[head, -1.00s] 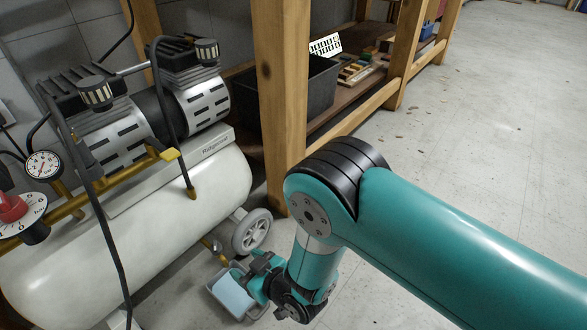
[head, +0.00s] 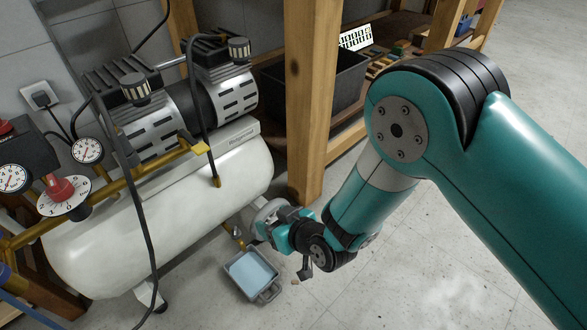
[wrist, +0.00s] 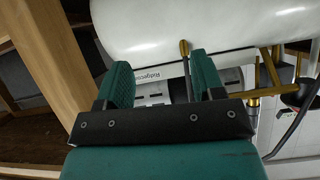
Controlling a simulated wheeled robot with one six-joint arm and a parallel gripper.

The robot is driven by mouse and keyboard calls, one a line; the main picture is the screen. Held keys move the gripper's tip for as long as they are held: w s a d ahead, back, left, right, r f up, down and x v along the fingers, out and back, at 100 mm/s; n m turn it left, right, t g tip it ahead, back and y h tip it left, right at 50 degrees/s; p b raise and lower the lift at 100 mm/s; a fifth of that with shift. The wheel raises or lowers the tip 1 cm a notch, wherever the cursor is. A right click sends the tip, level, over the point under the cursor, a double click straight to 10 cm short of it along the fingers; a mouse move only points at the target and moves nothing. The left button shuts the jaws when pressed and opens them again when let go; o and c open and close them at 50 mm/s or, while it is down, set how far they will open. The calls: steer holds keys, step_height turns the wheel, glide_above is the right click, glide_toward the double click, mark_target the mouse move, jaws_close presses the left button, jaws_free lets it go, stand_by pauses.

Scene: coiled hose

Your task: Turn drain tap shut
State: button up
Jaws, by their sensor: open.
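The drain tap (head: 238,241) is a small brass fitting under the right end of the white compressor tank (head: 165,220). Its handle is too small to make out. In the head view my gripper (head: 264,230) is just right of the tap, in front of the wheel, and appears apart from the tap. In the wrist view my gripper (wrist: 162,80) is open, with nothing between its two teal fingers. The tank (wrist: 190,25) shows upside down beyond the fingers there. I cannot make out the drain tap in the wrist view.
A grey tray (head: 270,294) with a pale blue inside stands on the floor below the tap. A wooden post (head: 312,100) rises behind my gripper. The tank's wheel (head: 262,212) is partly hidden. Floor to the right is clear.

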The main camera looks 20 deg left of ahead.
steer(key=w+d+r+p, duration=0.1)
steer(key=r+p, duration=0.1)
steer(key=r, duration=0.4)
steer(key=w+d+r+m+g+h+p, duration=0.1)
steer(key=w+d+r+p, duration=0.1)
steer(key=r, duration=0.4)
steer(key=shift+d+r, duration=0.15)
steer(key=shift+r, duration=0.25)
